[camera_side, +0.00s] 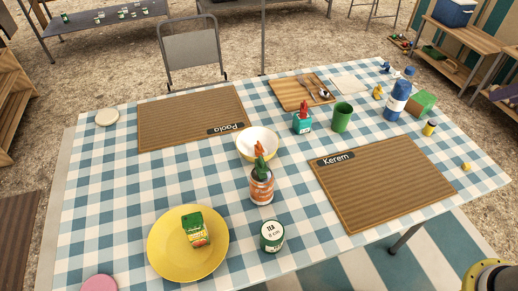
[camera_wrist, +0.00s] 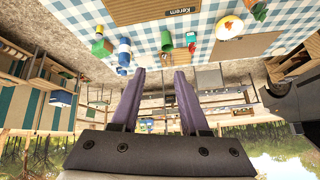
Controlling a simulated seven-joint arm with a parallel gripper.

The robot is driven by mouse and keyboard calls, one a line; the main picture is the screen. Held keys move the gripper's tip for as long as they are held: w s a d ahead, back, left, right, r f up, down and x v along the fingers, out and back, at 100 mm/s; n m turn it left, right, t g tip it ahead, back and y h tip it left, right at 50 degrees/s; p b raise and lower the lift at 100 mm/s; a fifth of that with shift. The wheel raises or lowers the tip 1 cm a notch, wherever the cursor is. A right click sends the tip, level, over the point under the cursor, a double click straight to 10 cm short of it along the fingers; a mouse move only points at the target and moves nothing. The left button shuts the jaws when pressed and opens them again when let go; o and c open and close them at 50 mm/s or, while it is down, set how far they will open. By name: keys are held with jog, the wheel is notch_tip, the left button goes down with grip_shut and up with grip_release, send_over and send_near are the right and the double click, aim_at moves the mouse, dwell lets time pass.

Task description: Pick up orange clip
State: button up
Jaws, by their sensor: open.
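I cannot tell for certain which thing is the orange clip. In the side view a small orange piece (camera_side: 260,147) shows above a green piece (camera_side: 261,164) at the top of an orange-labelled can (camera_side: 261,190), in front of a white bowl (camera_side: 271,143). Another orange-red piece (camera_side: 304,108) stands up from a teal box (camera_side: 302,124). In the wrist view, which shows the table upside down, the bowl (camera_wrist: 237,20) and teal box (camera_wrist: 191,36) are far off. My gripper (camera_wrist: 159,74) is open and empty, away from the table things.
A yellow plate (camera_side: 165,258) holds a small green-and-yellow packet (camera_side: 195,230). A tea tin (camera_side: 272,236) stands near the can. A green cup (camera_side: 342,117) and blue bottle (camera_side: 397,100) stand upright. Two brown placemats, Paola's (camera_side: 185,118) and Kerem's (camera_side: 385,185), lie bare.

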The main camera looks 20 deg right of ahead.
jog(key=w+a+r, duration=0.3)
jog(key=w, duration=0.8)
jog(key=n+g, duration=0.3)
send_over(259, 143)
jog(key=s, duration=0.3)
notch_tip(259, 143, down, 35)
jog(key=shift+x, duration=3.25)
jog(key=shift+s+a, duration=0.1)
jog(key=shift+a, duration=0.05)
grip_shut()
